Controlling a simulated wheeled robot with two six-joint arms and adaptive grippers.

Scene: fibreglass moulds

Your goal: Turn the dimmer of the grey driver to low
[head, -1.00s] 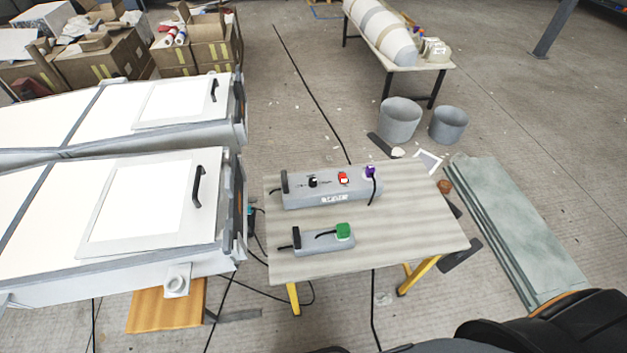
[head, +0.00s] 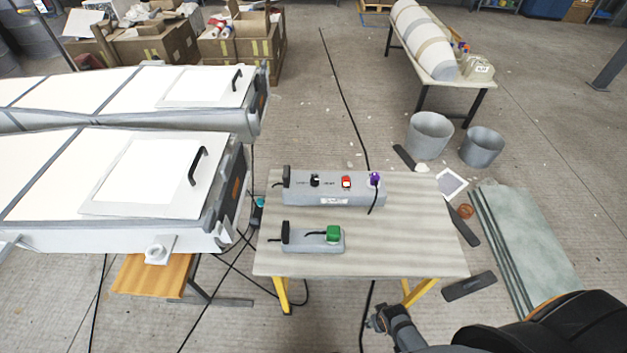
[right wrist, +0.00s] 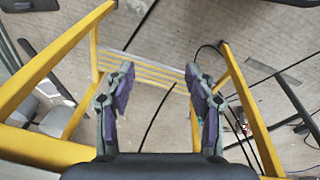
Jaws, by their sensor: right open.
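The grey driver (head: 300,192) is a long grey box near the back of the small table. On its top are a black knob (head: 314,181), a red switch (head: 346,182) and a purple plug (head: 375,179) with a black cord. The knob's setting is too small to read. My right gripper (right wrist: 160,85) is open and empty in the right wrist view, below tabletop level beside the yellow table legs. In the head view part of my right arm shows at the table's front edge. My left gripper is not in view.
The table's right side is clear. White moulds (head: 150,175) stand close on the left. Yellow legs (right wrist: 255,120) surround my right gripper.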

